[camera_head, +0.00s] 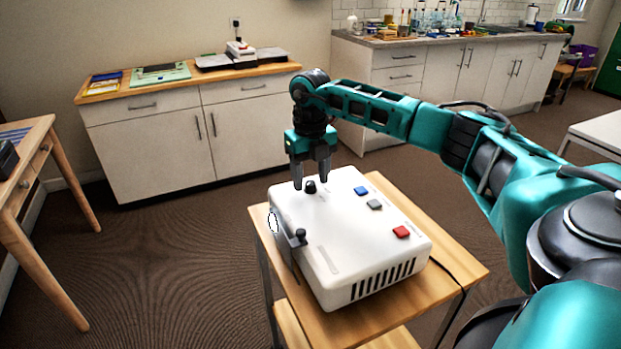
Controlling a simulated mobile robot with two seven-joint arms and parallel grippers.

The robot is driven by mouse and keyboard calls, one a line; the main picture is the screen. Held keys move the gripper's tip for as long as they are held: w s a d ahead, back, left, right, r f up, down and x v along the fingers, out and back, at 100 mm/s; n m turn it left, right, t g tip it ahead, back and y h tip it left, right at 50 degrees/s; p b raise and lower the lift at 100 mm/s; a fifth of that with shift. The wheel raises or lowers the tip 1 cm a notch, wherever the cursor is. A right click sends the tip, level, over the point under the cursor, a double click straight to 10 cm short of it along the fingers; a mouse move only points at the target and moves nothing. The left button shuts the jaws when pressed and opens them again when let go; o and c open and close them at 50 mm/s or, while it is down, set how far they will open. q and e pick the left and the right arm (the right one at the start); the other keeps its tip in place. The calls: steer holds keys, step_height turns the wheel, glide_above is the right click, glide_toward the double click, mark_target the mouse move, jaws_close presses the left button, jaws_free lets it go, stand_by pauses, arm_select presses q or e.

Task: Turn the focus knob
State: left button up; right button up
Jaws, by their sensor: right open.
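A white box-shaped device (345,228) sits on a small wooden table. On its top, near the far left corner, is a small black knob (310,187). A dark lever or second knob (299,235) stands at its left edge. Blue (361,190), grey (375,204) and red (401,232) buttons run along the right side of the top. My right gripper (311,182) points down at the black knob, its two fingers apart on either side of it in the picture. I cannot tell whether they touch it. My left gripper is out of view.
The small wooden table (453,265) has narrow bare margins around the device. Low white cabinets (155,150) stand behind it, with a scale-like item on top. A wooden desk (30,150) is at the left. A counter with glassware (440,38) is at the back right. Brown floor lies between.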

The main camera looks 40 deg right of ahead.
steer(key=shift+f, duration=0.35)
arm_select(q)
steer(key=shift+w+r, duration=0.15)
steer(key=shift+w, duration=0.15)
arm_select(e)
steer(key=shift+c, duration=0.3)
jaws_close()
steer(key=shift+r+n+p, duration=0.1)
steer(key=shift+n+p, duration=0.2)
steer(key=shift+p, duration=0.15)
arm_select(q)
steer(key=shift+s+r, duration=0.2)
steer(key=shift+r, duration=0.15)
